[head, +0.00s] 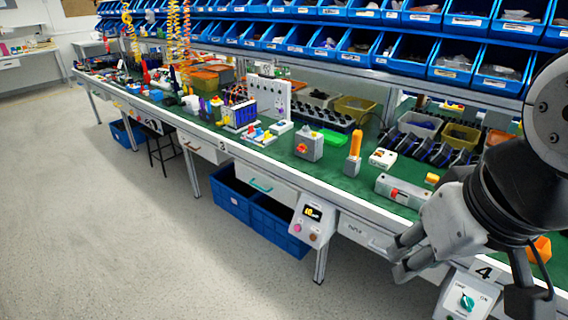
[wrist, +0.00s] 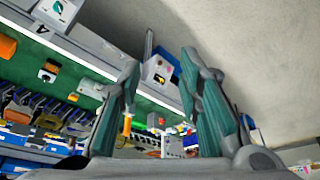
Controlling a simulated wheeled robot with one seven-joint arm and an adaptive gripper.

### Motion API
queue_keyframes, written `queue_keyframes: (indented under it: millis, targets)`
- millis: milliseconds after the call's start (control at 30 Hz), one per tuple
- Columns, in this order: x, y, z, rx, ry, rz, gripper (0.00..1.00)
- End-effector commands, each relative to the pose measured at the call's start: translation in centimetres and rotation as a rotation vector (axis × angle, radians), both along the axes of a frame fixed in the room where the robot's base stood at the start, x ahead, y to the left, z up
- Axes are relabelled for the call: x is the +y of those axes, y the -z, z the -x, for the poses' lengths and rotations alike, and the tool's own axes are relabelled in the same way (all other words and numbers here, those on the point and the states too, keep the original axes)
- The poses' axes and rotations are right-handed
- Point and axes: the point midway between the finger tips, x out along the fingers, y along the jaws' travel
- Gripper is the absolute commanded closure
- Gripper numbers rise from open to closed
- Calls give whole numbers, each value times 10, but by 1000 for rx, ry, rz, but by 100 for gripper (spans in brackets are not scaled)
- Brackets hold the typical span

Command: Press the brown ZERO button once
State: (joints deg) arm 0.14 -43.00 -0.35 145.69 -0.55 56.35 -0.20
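A grey control box (head: 305,236) with a small lit display (head: 313,213) hangs at the bench's front edge. A pink round button (head: 297,228) is at its lower left, and a small darker brownish button (head: 318,229) seems to be at its lower right. The labels are too small to read. My gripper (head: 396,258) is to the right of this box and apart from it, in front of the bench. In the wrist view the fingers (wrist: 159,62) are spread with nothing between them. The control box (wrist: 158,76) shows beyond, in the gap between the fingertips.
A second box with a teal rotary knob (head: 467,301) hangs near my arm at station 4. The green bench top (head: 330,181) holds a grey box with a red knob (head: 308,142) and other devices. Blue crates (head: 270,222) stand below. The floor in front is clear.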

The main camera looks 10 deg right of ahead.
Motion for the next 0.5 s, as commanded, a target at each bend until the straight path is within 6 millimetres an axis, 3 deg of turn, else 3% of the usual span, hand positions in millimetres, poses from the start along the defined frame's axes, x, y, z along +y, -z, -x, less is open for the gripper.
queue_keyframes:
  millis: [100, 233, 267, 500]
  targets:
    - [0, 0, 0, 0, 0, 0, 68]
    - [0, 0, 0, 0, 0, 0, 97]
    - [0, 0, 0, 0, 0, 0, 100]
    - [0, 0, 0, 0, 0, 0, 100]
